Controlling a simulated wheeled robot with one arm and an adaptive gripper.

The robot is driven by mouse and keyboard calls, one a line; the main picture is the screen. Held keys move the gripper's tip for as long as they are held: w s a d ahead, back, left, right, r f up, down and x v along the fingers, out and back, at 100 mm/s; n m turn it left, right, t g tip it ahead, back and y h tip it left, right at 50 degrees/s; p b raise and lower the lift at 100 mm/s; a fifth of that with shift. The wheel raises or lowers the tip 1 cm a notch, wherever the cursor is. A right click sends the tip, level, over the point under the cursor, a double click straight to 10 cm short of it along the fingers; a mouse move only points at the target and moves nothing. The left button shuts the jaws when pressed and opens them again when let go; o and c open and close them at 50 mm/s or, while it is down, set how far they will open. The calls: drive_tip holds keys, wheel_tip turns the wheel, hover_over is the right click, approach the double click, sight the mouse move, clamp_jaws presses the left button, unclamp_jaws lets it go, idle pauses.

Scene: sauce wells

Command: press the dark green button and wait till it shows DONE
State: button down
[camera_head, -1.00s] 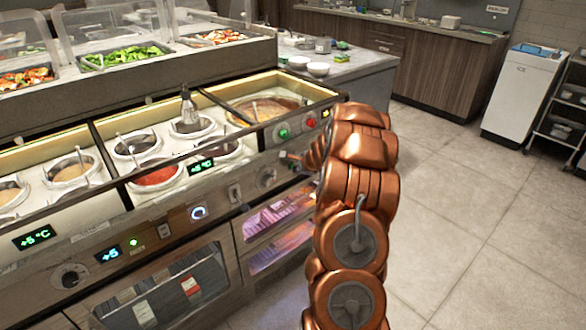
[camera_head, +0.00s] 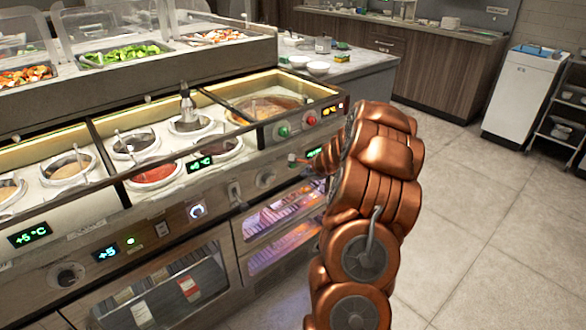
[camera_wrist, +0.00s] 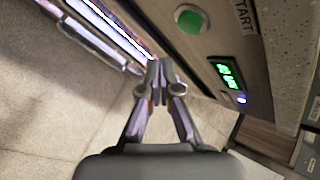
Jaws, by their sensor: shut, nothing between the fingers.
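The dark green button (camera_wrist: 190,20), round in a metal ring, is at the top of the wrist view, with the word START beside it. Below it, a small display (camera_wrist: 228,74) is lit with green characters that seem to read a number and WAIT. A small blue light glows beside the display. My gripper (camera_wrist: 158,72) is shut and empty, its fingertips apart from the button in that picture. In the head view a lit green display (camera_head: 314,152) shows by my wrist, but the gripper is mostly hidden by my arm.
A green button (camera_head: 283,130) and a red button (camera_head: 311,120) sit higher on the counter front. The sauce wells (camera_head: 155,172) and a knob (camera_head: 265,179) are to the left. The floor (camera_head: 470,220) at right is clear.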

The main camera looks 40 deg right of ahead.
drive_tip(key=shift+s, duration=1.05)
drive_tip(key=a+r+n+g+y, duration=0.1)
drive_tip(key=a+r+n+y, duration=0.2)
drive_tip(key=a, duration=0.7)
drive_tip(key=a+r+n+y, duration=0.1)
drive_tip(key=a+r+n, duration=0.25)
drive_tip(key=a, duration=0.65)
drive_tip(key=a+r+n+g+y, duration=0.15)
drive_tip(key=a+n, duration=0.35)
drive_tip(key=a, duration=0.5)
drive_tip(key=s+a+r+n+g+y, duration=0.2)
drive_tip(key=s+a+n, duration=0.3)
drive_tip(key=s+a, duration=0.45)
drive_tip(key=s+a+n+g+h, duration=0.1)
drive_tip(key=s+a+n+g, duration=0.1)
drive_tip(key=s+a+n, duration=0.3)
drive_tip(key=s+a+g+h, duration=0.1)
drive_tip(key=s+a+g, duration=0.15)
drive_tip(key=s, duration=0.45)
drive_tip(key=s+d+n+g+h, duration=0.3)
drive_tip(key=s+n, duration=0.2)
drive_tip(key=s, duration=1)
wheel_tip(320, 180, up, 19)
drive_tip(key=t+p, duration=0.1)
drive_tip(key=p, duration=1.6)
drive_tip(key=shift+p, duration=0.3)
